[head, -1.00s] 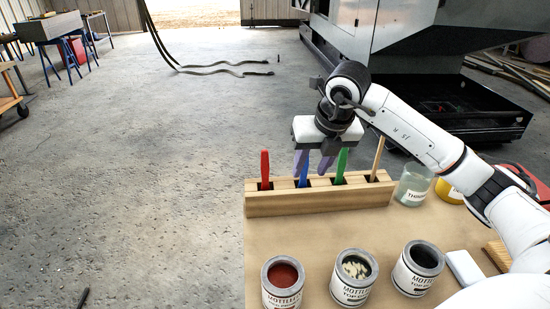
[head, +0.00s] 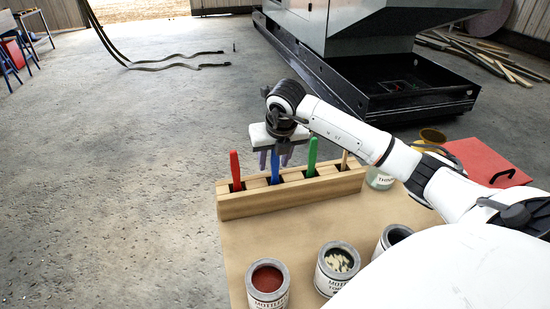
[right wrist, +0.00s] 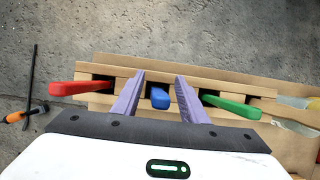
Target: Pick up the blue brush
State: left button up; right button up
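The blue brush (head: 275,168) stands upright in a slot of the wooden rack (head: 290,197), between the red brush (head: 235,170) and the green brush (head: 312,157). My right gripper (head: 275,159) is over it with purple fingers pointing down. In the right wrist view the gripper (right wrist: 158,82) is open, one finger on each side of the blue handle (right wrist: 160,98), with gaps showing on both sides. The lower part of the blue brush is hidden in the rack. My left gripper is not in view.
A plain wooden handle (head: 345,160) stands at the rack's right end. Paint cans stand in front of the rack, including a red one (head: 267,285) and one with pale pieces (head: 338,268). A glass jar (head: 380,179) and a red panel (head: 487,160) are to the right.

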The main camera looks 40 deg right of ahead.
jog(key=shift+f, duration=0.2)
grip_shut()
jog(key=shift+w+r, duration=0.1)
